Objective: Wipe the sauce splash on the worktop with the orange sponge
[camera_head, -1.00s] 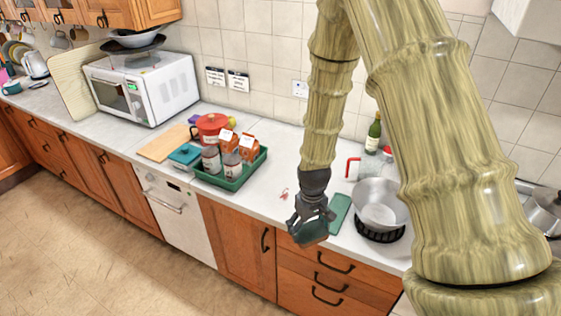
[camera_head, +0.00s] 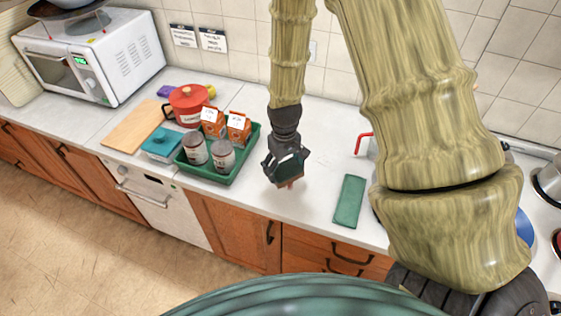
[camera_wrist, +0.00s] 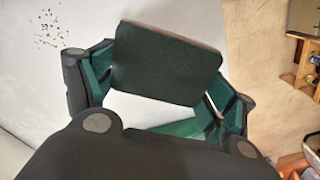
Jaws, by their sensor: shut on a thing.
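My gripper (camera_head: 287,172) is shut on a flat pad, which I take to be the sponge. In the wrist view the sponge (camera_wrist: 168,64) shows a dark green face with a thin brownish edge, between both fingers. In the head view the gripper hides most of it, low over the worktop (camera_head: 310,205); contact cannot be told. The sauce splash (camera_wrist: 49,28) shows in the wrist view as reddish-brown specks on the pale worktop, apart from the sponge at upper left. In the head view a small reddish patch shows under the gripper; I cannot tell if it is sponge or splash.
A green tray (camera_head: 226,178) with cartons and jars stands just left of my gripper. A flat green rectangle (camera_head: 349,201) lies to the right. Further left are a teal box (camera_head: 161,146), a red pot (camera_head: 188,103), a wooden board (camera_head: 133,127) and a microwave (camera_head: 97,58).

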